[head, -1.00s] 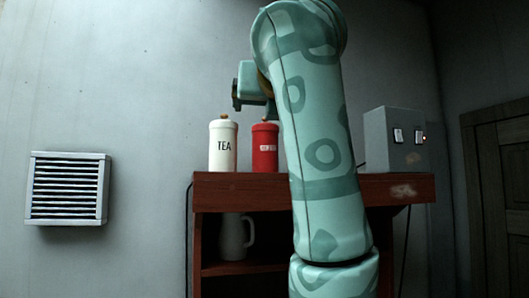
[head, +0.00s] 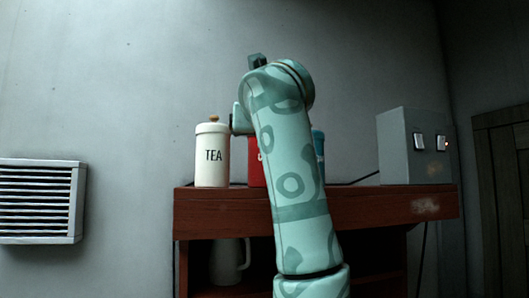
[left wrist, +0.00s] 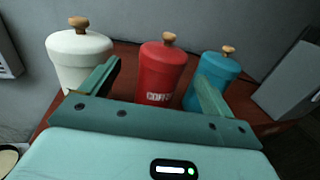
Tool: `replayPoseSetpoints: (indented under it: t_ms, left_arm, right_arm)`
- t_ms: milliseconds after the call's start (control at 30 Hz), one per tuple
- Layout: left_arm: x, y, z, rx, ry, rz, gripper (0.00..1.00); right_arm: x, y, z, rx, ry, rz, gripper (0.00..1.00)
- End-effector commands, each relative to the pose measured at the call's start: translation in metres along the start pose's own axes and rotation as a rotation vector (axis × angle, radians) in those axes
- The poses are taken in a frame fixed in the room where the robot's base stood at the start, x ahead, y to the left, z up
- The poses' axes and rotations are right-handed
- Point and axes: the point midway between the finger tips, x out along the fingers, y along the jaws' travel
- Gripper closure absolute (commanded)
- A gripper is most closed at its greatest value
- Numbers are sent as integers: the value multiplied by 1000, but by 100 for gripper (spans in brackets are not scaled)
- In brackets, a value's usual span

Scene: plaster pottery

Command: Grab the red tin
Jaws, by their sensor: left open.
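The red tin (head: 253,168) stands on the brown shelf unit, mostly hidden behind my left arm in the head view. In the left wrist view the red tin (left wrist: 160,75) shows a wooden knob and a COFFEE label. My left gripper (left wrist: 156,74) is open, with one finger to each side of the red tin in that view; I see no contact. In the head view the gripper is mostly hidden by the arm. My right gripper is not in view.
A white TEA tin (head: 212,158) stands left of the red one and a blue tin (left wrist: 212,75) close on its right. A grey switch box (head: 413,146) stands farther right on the shelf top (head: 370,203). A jug (head: 227,262) sits below.

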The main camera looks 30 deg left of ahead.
Motion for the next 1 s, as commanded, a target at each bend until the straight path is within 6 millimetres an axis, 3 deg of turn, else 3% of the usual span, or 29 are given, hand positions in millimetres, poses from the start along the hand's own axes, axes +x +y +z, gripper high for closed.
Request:
replayPoseSetpoints:
  t_ms: [100, 267, 533, 833, 867, 1000]
  left_arm:
    - [20, 0, 1, 2, 3, 2, 13]
    - [32, -1, -1, 1, 3, 1, 13]
    - [72, -6, -4, 3, 3, 2, 13]
    - [80, -6, -8, 0, 1, 0, 13]
    - [80, -6, -8, 0, 1, 0, 18]
    - [80, -6, -8, 0, 1, 1, 57]
  right_arm:
    - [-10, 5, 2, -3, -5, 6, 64]
    - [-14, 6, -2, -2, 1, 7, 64]
    - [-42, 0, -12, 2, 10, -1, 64]
    - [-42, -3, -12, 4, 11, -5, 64]
    - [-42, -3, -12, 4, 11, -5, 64]
    - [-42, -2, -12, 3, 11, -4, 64]
